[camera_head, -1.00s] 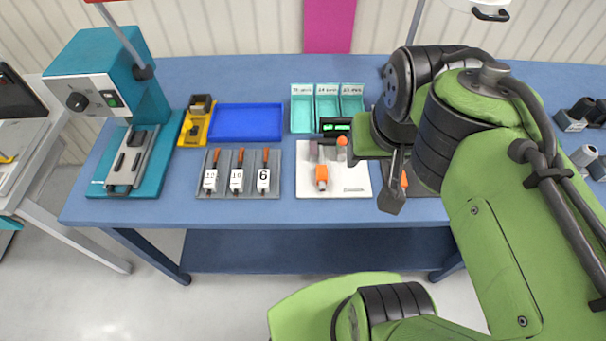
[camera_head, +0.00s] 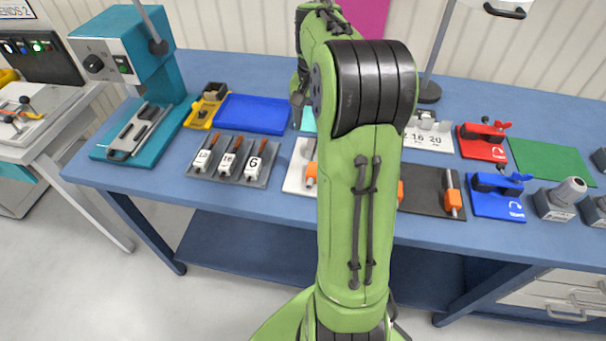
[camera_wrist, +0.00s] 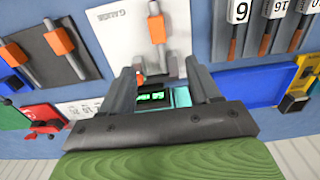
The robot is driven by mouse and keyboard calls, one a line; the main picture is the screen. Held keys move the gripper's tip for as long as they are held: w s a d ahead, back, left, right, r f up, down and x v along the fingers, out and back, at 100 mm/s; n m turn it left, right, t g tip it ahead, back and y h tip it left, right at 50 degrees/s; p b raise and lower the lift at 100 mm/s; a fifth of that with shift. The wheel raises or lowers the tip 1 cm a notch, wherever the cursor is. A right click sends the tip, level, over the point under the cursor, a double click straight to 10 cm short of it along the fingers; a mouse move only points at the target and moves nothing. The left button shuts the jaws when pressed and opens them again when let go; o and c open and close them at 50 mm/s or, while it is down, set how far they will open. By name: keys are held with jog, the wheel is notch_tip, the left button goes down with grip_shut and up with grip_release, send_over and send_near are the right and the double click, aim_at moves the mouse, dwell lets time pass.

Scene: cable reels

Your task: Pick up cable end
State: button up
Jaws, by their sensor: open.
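Grey cable pieces with orange collars, likely the cable ends, lie on the bench. Two lie on a dark mat (camera_wrist: 75,72): one cable piece (camera_wrist: 58,42) and, further left in the wrist view, another (camera_wrist: 16,54). A third cable piece (camera_wrist: 157,28) lies on the white gauge board (camera_wrist: 112,28). In the head view, the right cable piece (camera_head: 453,201) on the mat is clear; my arm partly covers the others. My gripper (camera_wrist: 162,72) is open and empty over the board's far edge, with the green-lit display (camera_wrist: 152,96) showing between its fingers.
A rack of numbered tools (camera_head: 232,160), a blue tray (camera_head: 255,114) and a teal machine (camera_head: 130,75) stand to the left. Red (camera_head: 483,142) and blue (camera_head: 497,196) clamp fixtures and a green mat (camera_head: 550,161) are to the right. A lamp post (camera_head: 435,60) stands behind.

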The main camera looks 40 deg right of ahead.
jog(key=b, duration=0.2)
send_over(313, 167)
jog(key=f, duration=0.9)
jog(key=shift+w+d+f, duration=0.1)
jog(key=shift+w, duration=0.15)
jog(key=f+b, duration=0.2)
jog(key=f, duration=0.3)
jog(key=shift+s+f, duration=0.1)
jog(key=shift+s, duration=0.1)
grip_shut()
